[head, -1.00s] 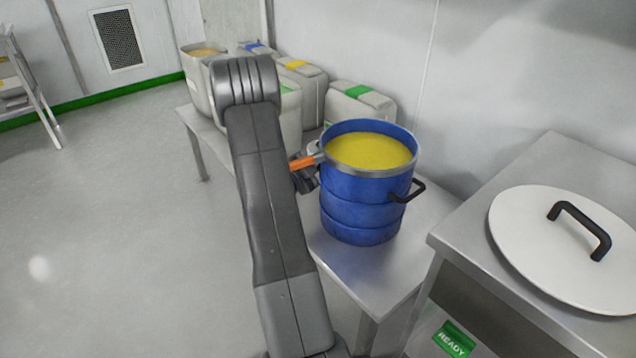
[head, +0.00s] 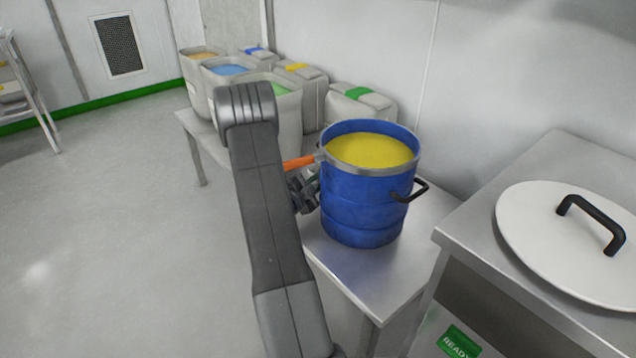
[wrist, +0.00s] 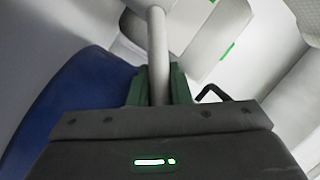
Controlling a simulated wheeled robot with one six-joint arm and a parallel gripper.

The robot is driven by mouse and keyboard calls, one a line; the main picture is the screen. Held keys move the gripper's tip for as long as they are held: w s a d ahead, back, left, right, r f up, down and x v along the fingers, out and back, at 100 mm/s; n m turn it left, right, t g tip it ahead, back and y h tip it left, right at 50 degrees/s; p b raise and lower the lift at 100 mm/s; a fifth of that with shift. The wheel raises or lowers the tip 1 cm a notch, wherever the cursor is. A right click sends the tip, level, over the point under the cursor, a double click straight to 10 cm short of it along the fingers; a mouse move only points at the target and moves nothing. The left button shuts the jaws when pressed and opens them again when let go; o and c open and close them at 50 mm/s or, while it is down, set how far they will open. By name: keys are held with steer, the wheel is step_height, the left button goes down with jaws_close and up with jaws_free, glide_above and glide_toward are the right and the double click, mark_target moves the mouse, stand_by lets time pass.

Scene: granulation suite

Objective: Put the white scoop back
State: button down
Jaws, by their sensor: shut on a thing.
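In the wrist view, my gripper (wrist: 158,88) has its green fingers shut on a pale rod, which looks like the handle of the white scoop (wrist: 157,45). The rod runs away from the fingers to the top of the picture; I cannot clearly make out its far end. In the head view, my gripper (head: 305,192) is low beside the left side of the blue drum (head: 362,210), partly hidden by my arm. The scoop cannot be made out there.
Several pale bins stand behind, including one with blue contents (head: 229,70). A white lid (head: 545,245) lies on the right cabinet.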

steer(key=c, duration=1.6)
jaws_free()
steer(key=shift+a+r+p, duration=0.1)
steer(key=shift+r+p, duration=0.1)
steer(key=shift+p, duration=0.2)
steer(key=p+v, duration=0.2)
steer(key=v, duration=1)
steer(key=shift+f, duration=0.1)
